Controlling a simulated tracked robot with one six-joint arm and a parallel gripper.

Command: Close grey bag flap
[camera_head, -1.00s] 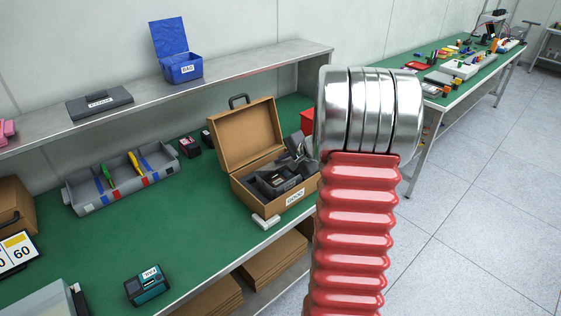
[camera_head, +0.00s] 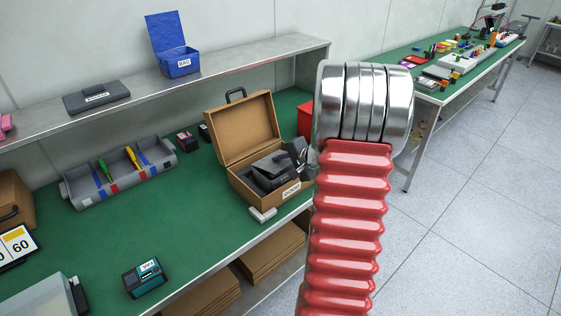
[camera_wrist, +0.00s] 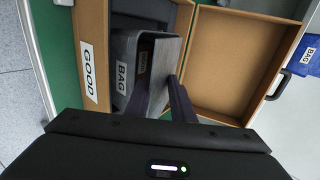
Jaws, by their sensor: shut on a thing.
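The grey bag (camera_head: 268,178) lies inside the brown case labelled GOOD (camera_head: 232,178). In the wrist view the bag's labelled face (camera_wrist: 122,72) shows, with the grey flap (camera_wrist: 167,68) standing at a slant over its opening. A second labelled item is partly visible between flap and bag. My gripper (camera_wrist: 160,90) is shut on the flap near its edge, with dark fingers on either side. In the head view my gripper (camera_head: 299,155) is at the case's right side, partly hidden by my arm.
The case lid (camera_head: 240,128) stands open behind the bag. A blue bag (camera_head: 181,64) with raised flap and a dark flat case (camera_head: 97,97) sit on the shelf. A grey tool tray (camera_head: 118,175) lies left; a small white block (camera_head: 263,215) is in front of the case.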

